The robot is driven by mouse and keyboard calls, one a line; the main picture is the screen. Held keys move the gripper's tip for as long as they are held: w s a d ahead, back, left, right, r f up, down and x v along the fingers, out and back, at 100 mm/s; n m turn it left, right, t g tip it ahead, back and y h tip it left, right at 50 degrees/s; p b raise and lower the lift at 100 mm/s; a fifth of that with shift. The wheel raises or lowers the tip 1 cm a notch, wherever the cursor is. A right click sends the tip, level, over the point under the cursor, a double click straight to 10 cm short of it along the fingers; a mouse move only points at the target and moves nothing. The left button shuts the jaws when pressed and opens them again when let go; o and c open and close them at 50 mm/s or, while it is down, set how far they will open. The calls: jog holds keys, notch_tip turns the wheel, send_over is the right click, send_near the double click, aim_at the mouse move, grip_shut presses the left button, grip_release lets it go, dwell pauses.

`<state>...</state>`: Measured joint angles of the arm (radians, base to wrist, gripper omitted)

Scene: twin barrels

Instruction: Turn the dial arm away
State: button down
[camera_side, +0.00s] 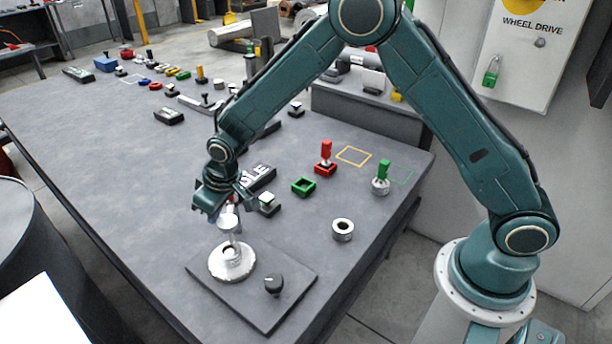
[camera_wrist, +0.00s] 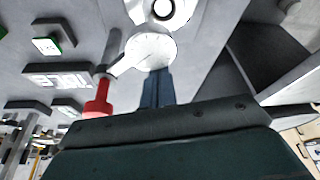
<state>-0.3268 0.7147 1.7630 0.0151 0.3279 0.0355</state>
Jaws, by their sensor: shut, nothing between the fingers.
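The dial stands on a dark plate (camera_side: 208,268) at the near part of the table. Its round silver-white base (camera_side: 232,263) carries an upright post with a pale disc on top, seen in the wrist view (camera_wrist: 151,50). The dial arm (camera_wrist: 118,66) reaches from that disc toward the lower left and ends in a red handle (camera_wrist: 98,104). My gripper (camera_side: 222,208) is over the dial, shut and empty. In the wrist view its fingers (camera_wrist: 157,82) are together, beside the red handle on its right. I cannot tell whether they touch the disc or arm. The gripper partly hides the handle in the side view.
A black knob (camera_side: 274,284) sits on the same plate. A silver ring (camera_side: 343,230), a green square ring (camera_side: 303,186), a red block with peg (camera_side: 325,163) and a green peg (camera_side: 383,172) stand to the right. The table left of the dial is clear.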

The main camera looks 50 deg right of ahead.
aim_at(230, 219)
jog(key=s+n, duration=0.1)
jog(key=s+d+n+y, duration=0.1)
jog(key=n, duration=0.1)
jog(key=shift+d+n, duration=0.2)
jog(key=shift+n, duration=0.1)
jog(key=shift+s+d+n+g+y, duration=0.3)
jog(key=shift+s+d+n+g, duration=0.15)
jog(key=shift+n, duration=0.45)
jog(key=shift+s+d+n+g+y, duration=0.2)
jog(key=shift+s+d+n, duration=0.2)
jog(key=shift+d+n, duration=0.25)
jog(key=shift+s+d+n+g+y, duration=0.15)
jog(key=shift+s+d+n, duration=0.25)
jog(key=shift+n, duration=0.35)
jog(key=shift+w, duration=0.1)
